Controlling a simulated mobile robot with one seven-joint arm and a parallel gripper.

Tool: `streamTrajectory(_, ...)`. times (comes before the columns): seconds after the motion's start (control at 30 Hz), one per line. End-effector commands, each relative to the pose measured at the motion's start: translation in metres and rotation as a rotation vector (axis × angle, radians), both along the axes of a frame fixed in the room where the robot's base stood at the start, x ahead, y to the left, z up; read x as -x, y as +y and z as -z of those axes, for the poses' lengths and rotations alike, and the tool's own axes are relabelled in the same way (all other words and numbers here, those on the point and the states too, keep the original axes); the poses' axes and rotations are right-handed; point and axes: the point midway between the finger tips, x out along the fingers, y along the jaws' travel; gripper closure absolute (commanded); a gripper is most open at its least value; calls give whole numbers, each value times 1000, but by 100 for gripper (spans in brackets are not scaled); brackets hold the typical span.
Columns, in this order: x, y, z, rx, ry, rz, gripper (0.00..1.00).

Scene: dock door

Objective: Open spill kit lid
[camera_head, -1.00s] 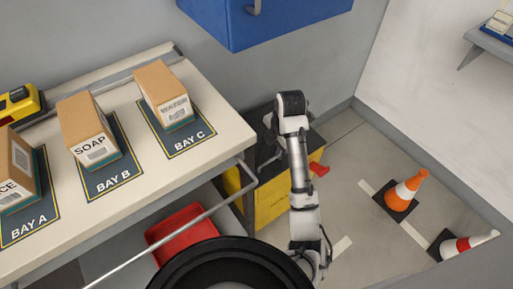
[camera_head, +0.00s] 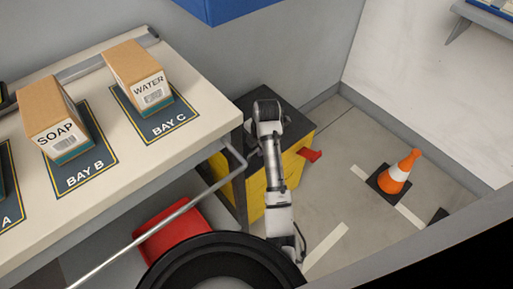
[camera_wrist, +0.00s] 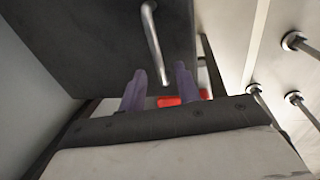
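The spill kit is a yellow box (camera_head: 258,196) with a dark lid (camera_head: 291,121), standing in the corner past the bench end. The lid looks closed. A red piece (camera_head: 310,154) sticks out on its right side. My arm reaches over the kit and hides my gripper and part of the lid in the head view. In the wrist view my gripper (camera_wrist: 160,74) has two purple fingers apart, with a gap between them. The grey bar handle (camera_wrist: 155,40) on the dark lid (camera_wrist: 90,40) runs down toward that gap. I cannot tell whether the fingers touch it.
The bench (camera_head: 200,148) with a front rail (camera_head: 165,226) stands close on the left. It carries a soap box (camera_head: 55,118) and a water box (camera_head: 137,75). A red bin (camera_head: 172,232) sits below. A traffic cone (camera_head: 401,172) stands right, on mostly open floor.

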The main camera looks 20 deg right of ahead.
Motion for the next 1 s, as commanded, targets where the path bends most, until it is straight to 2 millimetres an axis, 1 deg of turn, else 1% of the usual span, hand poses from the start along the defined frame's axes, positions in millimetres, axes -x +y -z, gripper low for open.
streamTrajectory(0.03,0,0,4,-1,1,1,67)
streamTrajectory(0.13,-1,1,9,0,0,0,67)
streamTrajectory(0.4,-2,1,11,0,0,0,67)
streamTrajectory(0.43,-2,1,11,0,0,0,69)
streamTrajectory(0.67,-2,1,11,0,0,0,99)
streamTrajectory(0.7,-2,1,10,0,0,0,100)
streamTrajectory(1.0,-2,1,10,1,0,0,100)
